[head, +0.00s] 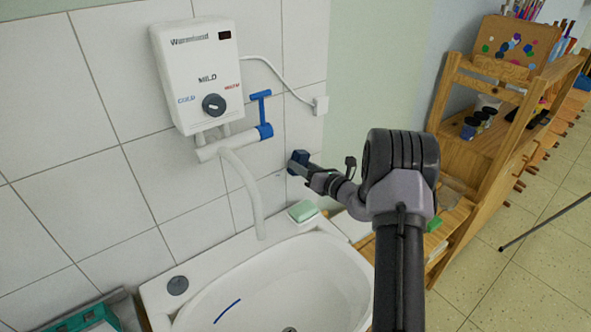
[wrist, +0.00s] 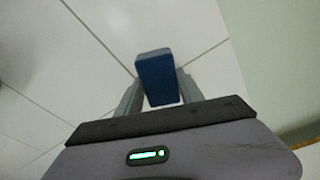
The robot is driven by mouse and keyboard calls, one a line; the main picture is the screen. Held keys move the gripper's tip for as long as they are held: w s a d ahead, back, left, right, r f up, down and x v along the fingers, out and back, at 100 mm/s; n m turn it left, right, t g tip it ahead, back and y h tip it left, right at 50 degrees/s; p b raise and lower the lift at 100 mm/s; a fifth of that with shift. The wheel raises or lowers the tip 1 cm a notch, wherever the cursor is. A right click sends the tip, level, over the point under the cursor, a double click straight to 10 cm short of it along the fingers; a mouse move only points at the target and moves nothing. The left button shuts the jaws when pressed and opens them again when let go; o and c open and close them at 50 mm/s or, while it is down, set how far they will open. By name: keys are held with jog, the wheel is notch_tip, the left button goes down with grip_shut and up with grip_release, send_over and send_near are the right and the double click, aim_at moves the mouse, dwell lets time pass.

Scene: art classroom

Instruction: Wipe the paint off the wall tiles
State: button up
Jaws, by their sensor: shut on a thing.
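My gripper (head: 305,167) is shut on a blue block (head: 298,161), which looks like a sponge. The block sits at the white wall tiles (head: 180,185), right of the water heater and above the sink's back right corner. In the wrist view the block (wrist: 155,72) stands between the two fingers of my gripper (wrist: 158,98), with tiles (wrist: 100,70) behind it. I cannot tell whether it touches the wall. No paint shows on the visible tiles; the patch behind the block is hidden.
The water heater (head: 199,72) has a blue-handled tap (head: 262,115) and a hanging spout (head: 243,190). Below is the white sink (head: 325,255) with a blue streak (head: 227,310) inside. A green soap bar (head: 302,210) lies on its rim. A wooden shelf (head: 480,165) stands right.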

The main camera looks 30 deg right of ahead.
aim_at(271, 172)
jog(key=shift+w+d, duration=0.2)
jog(key=shift+d, duration=0.6)
jog(key=shift+s+a, duration=0.25)
jog(key=shift+a, duration=0.9)
jog(key=shift+s+a, duration=0.3)
jog(key=shift+a, duration=0.9)
jog(key=shift+s+a, duration=0.25)
jog(key=shift+a, duration=0.9)
jog(key=shift+s+a, duration=0.15)
jog(key=shift+a, duration=0.75)
jog(key=shift+s+a, duration=0.1)
jog(key=shift+a, duration=0.75)
jog(key=shift+s+f, duration=0.1)
jog(key=shift+s, duration=0.2)
jog(key=shift+f+b+v, duration=0.15)
jog(key=shift+b+v, duration=0.15)
jog(key=shift+v, duration=1)
jog(key=shift+f+b+v, duration=0.1)
jog(key=shift+b+v, duration=0.2)
jog(key=shift+v, duration=1.05)
jog(key=shift+s, duration=0.1)
